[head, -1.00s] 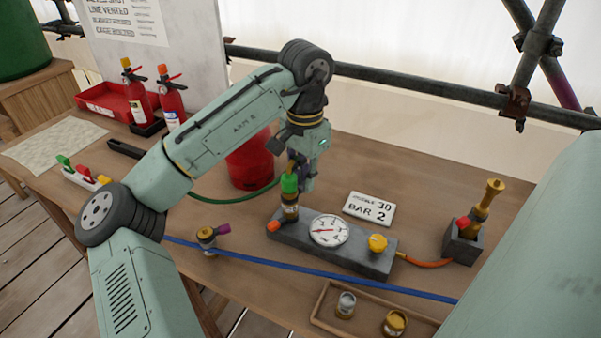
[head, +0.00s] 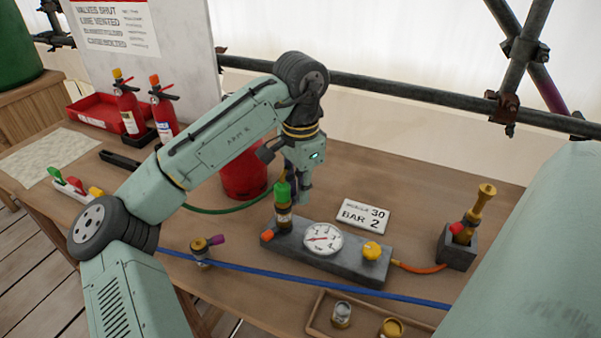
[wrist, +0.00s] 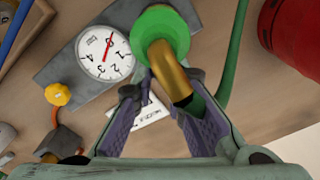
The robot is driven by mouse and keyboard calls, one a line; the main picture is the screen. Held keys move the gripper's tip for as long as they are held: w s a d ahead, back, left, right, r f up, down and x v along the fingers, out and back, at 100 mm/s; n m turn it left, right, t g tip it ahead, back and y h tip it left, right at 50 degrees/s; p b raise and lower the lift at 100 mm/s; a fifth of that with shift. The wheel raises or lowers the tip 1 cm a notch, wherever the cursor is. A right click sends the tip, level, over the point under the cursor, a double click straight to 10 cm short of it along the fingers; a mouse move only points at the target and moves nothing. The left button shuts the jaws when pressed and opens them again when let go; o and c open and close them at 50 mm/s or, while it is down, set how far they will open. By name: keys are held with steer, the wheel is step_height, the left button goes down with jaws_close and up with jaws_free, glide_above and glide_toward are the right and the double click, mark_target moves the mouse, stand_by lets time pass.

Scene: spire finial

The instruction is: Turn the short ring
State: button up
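A green fitting (head: 282,192) with a brass elbow (wrist: 173,75) on top stands upright at the left end of a grey block (head: 338,258). A dark and brass collar (head: 284,217) sits below the green part. I cannot tell for sure which part is the short ring; a silver ring-like piece (head: 341,315) and a brass one (head: 391,328) are in the tray at the front. My gripper (head: 301,192) points down beside the green fitting. In the wrist view its purple-lined fingers (wrist: 168,90) are apart, with the elbow's end between or just above them; contact is unclear.
The block carries a white gauge (head: 322,239) and a yellow knob (head: 372,251). A white sign (head: 363,215) lies behind it. A red cylinder (head: 243,178) stands behind my arm. A blue hose (head: 300,271) crosses in front. A brass nozzle (head: 479,210) stands in a grey holder at right.

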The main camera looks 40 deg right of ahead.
steer(key=o, duration=0.5)
step_height(320, 180, up, 12)
stand_by(0.6)
stand_by(0.4)
